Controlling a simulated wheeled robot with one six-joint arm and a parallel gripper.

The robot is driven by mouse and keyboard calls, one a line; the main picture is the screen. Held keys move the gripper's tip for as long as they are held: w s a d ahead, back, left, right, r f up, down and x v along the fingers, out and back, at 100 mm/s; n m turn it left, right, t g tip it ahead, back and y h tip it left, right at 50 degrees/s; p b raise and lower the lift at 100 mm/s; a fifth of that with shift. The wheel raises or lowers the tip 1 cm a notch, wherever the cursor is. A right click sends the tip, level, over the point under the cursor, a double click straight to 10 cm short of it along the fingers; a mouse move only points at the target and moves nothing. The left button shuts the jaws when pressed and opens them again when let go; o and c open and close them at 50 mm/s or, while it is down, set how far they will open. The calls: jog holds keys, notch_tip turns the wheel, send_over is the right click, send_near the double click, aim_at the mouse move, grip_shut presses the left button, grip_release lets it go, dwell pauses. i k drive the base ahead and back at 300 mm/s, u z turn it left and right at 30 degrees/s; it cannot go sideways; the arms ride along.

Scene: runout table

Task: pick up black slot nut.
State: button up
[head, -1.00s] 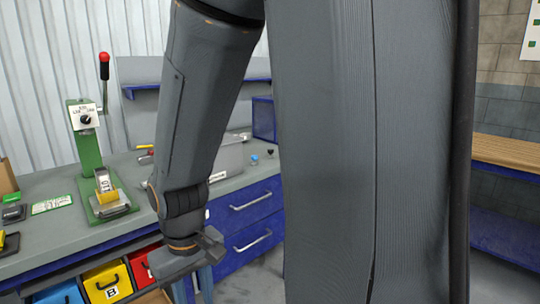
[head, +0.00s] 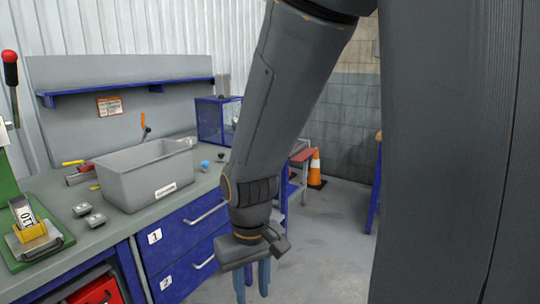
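I cannot tell for certain which thing is the black slot nut. A small black piece (head: 220,157) sits on the bench beside a small blue piece (head: 205,165), right of the grey bin; it is too small to make out its shape. Two small dark grey blocks (head: 82,210) (head: 96,220) lie on the bench in front of the bin. My gripper (head: 252,283) points down in front of the bench's drawers, to the right and nearer to me. Its two fingers are apart with nothing seen between them.
The grey bin (head: 130,188) stands on the workbench (head: 50,187). A green press (head: 12,205) is at the left. A blue mesh box (head: 215,120) stands at the back. An orange cone (head: 315,168) is on the floor beyond. Clear floor (head: 325,230) lies right of the bench.

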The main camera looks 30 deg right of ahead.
aim_at(221, 155)
jog(key=z, duration=1)
jog(key=i, duration=1.65)
jog(key=u, duration=0.45)
